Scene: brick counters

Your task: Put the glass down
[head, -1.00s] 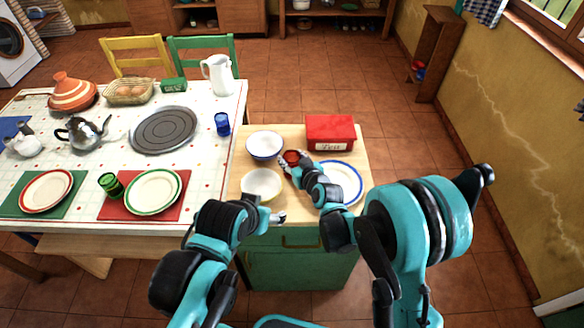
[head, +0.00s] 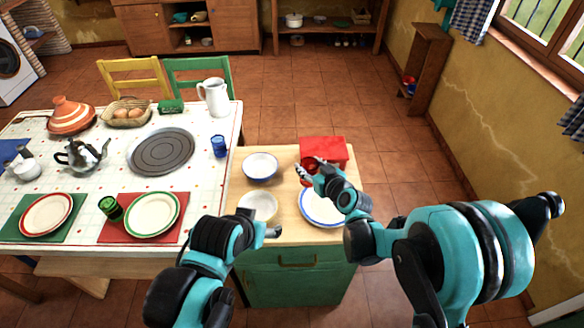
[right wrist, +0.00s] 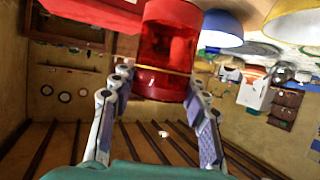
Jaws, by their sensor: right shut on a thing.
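A red glass (head: 305,170) is held by my right gripper (head: 308,173) over the small wooden-topped counter (head: 283,216), close in front of the red box. In the right wrist view the red glass (right wrist: 168,52) sits between the two fingers (right wrist: 152,108), and the picture is upside down. My left gripper (head: 274,231) is near the counter's front left, beside the cream bowl. Its fingers are too small to read.
A red box (head: 323,150) stands at the counter's back right. A white-and-blue bowl (head: 260,167), a cream bowl (head: 258,206) and a blue-rimmed plate (head: 318,209) crowd the top. A blue glass (head: 219,146) and a green glass (head: 110,208) stand on the tiled table (head: 205,180).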

